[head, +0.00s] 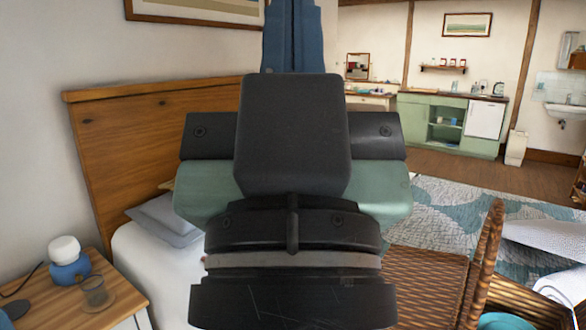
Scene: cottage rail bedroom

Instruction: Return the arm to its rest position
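My gripper (293,36) is at the top middle of the head view, seen from behind, pointing up and away. Its blue finger parts run out of the top edge, so the tips are hidden. I see no clear gap between them and nothing held, but I cannot tell whether it is open or shut. My dark and green arm links fill the middle of the picture, raised in front of the camera. They hide much of the bed and the room behind.
A wooden headboard (150,150) and pillow (165,215) are at left. A nightstand (120,308) holds a blue-and-white lamp (68,262) and a glass (95,291). An open wicker basket (487,262) stands close at right. Beyond are a patterned rug (440,205) and green cabinets (415,118).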

